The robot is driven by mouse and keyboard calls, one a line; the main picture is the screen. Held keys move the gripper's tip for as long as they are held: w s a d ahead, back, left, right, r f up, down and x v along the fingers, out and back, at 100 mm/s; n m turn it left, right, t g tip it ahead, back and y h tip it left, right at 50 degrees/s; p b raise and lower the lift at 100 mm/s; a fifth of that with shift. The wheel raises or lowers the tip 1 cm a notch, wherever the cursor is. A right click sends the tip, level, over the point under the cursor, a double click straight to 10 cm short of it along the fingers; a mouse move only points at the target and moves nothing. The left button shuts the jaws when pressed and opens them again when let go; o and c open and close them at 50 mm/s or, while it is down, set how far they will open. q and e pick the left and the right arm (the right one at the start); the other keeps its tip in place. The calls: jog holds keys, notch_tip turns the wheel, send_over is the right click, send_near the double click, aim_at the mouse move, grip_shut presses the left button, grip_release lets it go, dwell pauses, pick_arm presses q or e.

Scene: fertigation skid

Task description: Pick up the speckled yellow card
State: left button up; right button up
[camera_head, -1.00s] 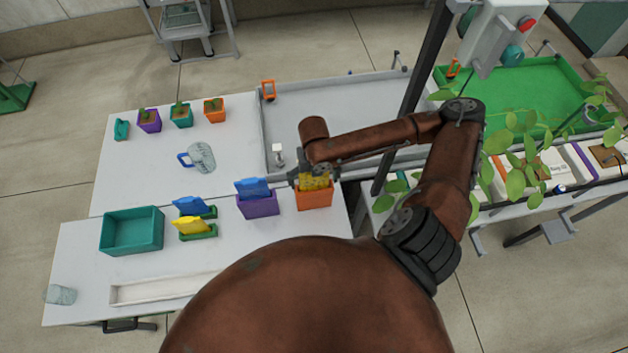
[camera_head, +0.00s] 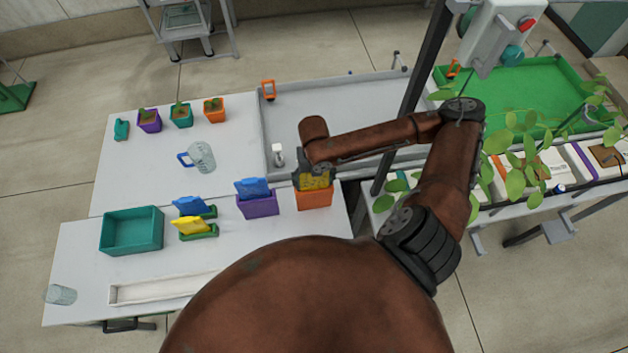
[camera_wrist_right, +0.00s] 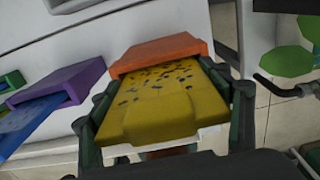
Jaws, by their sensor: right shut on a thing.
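The speckled yellow card (camera_wrist_right: 165,95) has dark blue specks and stands in an orange holder (camera_wrist_right: 160,52), its lower end inside. It also shows in the head view (camera_head: 316,181), above the orange holder (camera_head: 314,199) at the right of the bench. My right gripper (camera_head: 313,177) is shut on the card; in the wrist view its fingers (camera_wrist_right: 168,112) lie along both side edges. My left gripper is in neither view.
A purple holder (camera_head: 258,206) with a blue card (camera_head: 252,187) stands just left. Farther left are a plain yellow card (camera_head: 191,226), another blue card (camera_head: 189,206) and a teal bin (camera_head: 131,231). A glass jug (camera_head: 202,157) stands behind.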

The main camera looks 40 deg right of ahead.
jog(key=shift+w+r, duration=0.1)
jog(key=shift+r, duration=0.4)
notch_tip(320, 180, up, 2)
jog(key=shift+r, duration=0.1)
jog(key=s+a+r+p, duration=0.9)
jog(key=a+r+p, duration=0.1)
jog(key=p, duration=0.5)
jog(key=shift+a+p, duration=0.3)
jog(key=shift+a, duration=0.1)
